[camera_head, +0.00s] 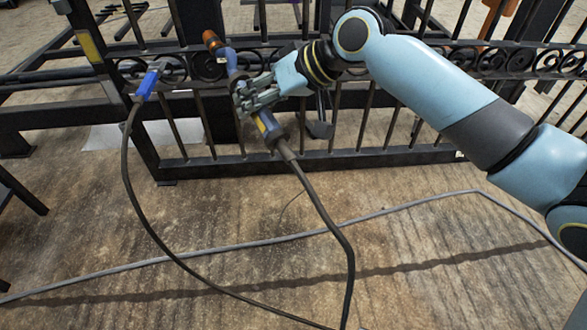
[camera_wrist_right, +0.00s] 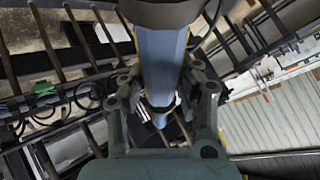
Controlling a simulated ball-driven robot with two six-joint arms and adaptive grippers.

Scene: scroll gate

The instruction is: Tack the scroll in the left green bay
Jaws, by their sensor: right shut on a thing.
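My right gripper (camera_head: 258,95) is shut on a blue-grey welding-torch-like tool (camera_head: 268,125) with an orange tip (camera_head: 211,40). The tip points up and away, near the gate's scroll row. A cable runs down from its near end. In the right wrist view the tool (camera_wrist_right: 162,60) lies between the fingers of my gripper (camera_wrist_right: 163,96). Dark curled scrolls (camera_head: 208,67) sit between the gate's rails. A small green patch (camera_wrist_right: 44,88) shows by the scroll row in the wrist view. I cannot tell which scroll is loose. My left gripper is out of view.
A black metal gate (camera_head: 370,158) with upright bars spans the back. A blue clamp (camera_head: 149,82) with a dark cable is at its left post. A grey cable (camera_head: 400,204) crosses the wooden floor (camera_head: 190,215). The floor in front is otherwise mostly clear.

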